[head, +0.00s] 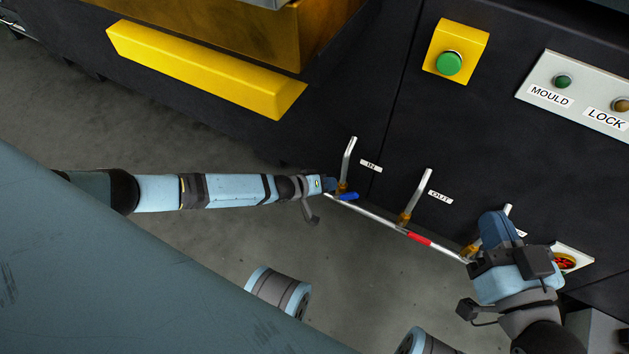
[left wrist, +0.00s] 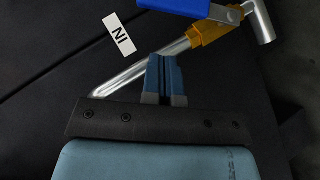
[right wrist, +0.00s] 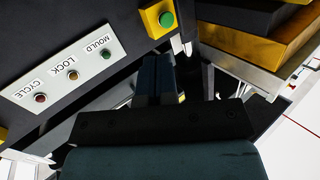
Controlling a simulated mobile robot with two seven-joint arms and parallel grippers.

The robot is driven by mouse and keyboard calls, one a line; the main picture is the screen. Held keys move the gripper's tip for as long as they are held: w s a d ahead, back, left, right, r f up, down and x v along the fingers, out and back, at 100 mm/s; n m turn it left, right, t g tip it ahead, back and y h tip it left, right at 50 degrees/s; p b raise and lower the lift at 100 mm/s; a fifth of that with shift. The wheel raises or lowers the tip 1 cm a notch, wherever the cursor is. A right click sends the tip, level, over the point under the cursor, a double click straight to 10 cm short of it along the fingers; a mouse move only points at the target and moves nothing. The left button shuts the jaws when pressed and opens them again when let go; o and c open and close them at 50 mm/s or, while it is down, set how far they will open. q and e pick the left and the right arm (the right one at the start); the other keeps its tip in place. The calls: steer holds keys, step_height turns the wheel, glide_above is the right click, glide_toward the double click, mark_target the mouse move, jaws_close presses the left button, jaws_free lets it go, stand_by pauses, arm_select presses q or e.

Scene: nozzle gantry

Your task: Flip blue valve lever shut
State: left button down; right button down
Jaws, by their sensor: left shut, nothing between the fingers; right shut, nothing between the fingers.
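The blue valve lever (head: 347,197) is at the foot of the bent silver pipe labelled IN, beside a brass valve body (head: 341,187). In the left wrist view the blue lever (left wrist: 185,6) sticks out to the left from the brass body (left wrist: 210,28), at an angle to the pipe. My left gripper (head: 329,184) is shut and empty, close to the left of the valve. In its wrist view its fingertips (left wrist: 164,62) overlap the pipe, below the lever; contact cannot be told. My right gripper (head: 494,228) is shut and empty at the right, in front of another pipe.
A red handle (head: 419,239) lies near the OUT pipe (head: 415,195). A long silver pipe (head: 370,215) runs low along the panel. A green button (head: 449,63) on a yellow box and a MOULD/LOCK panel (head: 589,100) are above. A yellow bar (head: 205,68) juts out at upper left.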

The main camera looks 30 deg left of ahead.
mark_target(346, 195)
arm_select(q)
steer(key=shift+w+d+f+b, duration=0.1)
steer(key=shift+d+f+b, duration=0.3)
steer(key=shift+d+f, duration=0.4)
steer(key=shift+w+d+f+b, duration=0.1)
steer(key=shift+d+f+b, duration=0.35)
steer(key=shift+d, duration=0.5)
arm_select(e)
steer(key=shift+w+d+r+n+t, duration=0.15)
steer(key=shift+w+d+n+t, duration=0.2)
steer(key=shift+w+n, duration=0.3)
steer(key=shift+r, duration=0.1)
